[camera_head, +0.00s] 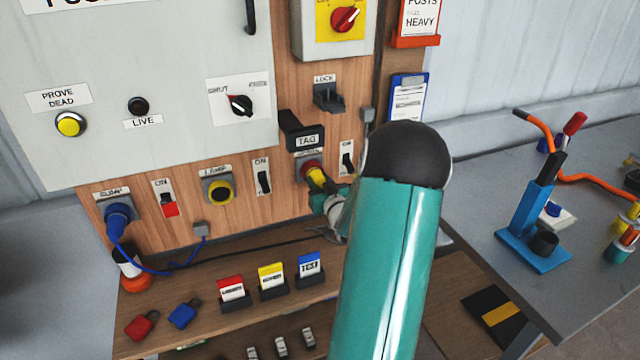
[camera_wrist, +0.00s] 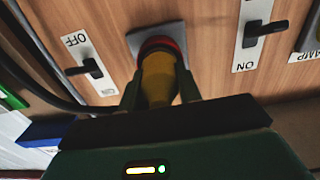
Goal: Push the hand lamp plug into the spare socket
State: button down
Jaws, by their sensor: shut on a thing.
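My gripper (camera_head: 326,196) is shut on a yellow plug (camera_head: 318,177), at the wooden panel below the black TAG block. In the wrist view the plug (camera_wrist: 159,80) stands between my two fingers (camera_wrist: 160,92). Its front end meets the red ring of a socket (camera_wrist: 158,44) on a grey plate, in line with it. The red socket (camera_head: 311,168) also shows in the head view, partly hidden by the plug. How deep the plug sits cannot be seen. My arm hides part of the panel to the right.
Switches flank the socket on both sides (camera_wrist: 90,68) (camera_wrist: 262,28). A yellow-ringed socket (camera_head: 220,188) and a blue plug (camera_head: 119,217) are farther left. A dark cable (camera_head: 250,248) runs along the shelf.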

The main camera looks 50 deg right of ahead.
jog(key=shift+w, duration=0.1)
jog(key=c, duration=0.9)
grip_release()
jog(key=v, duration=1.3)
jog(key=shift+s+a, duration=0.15)
jog(key=shift+s, duration=0.2)
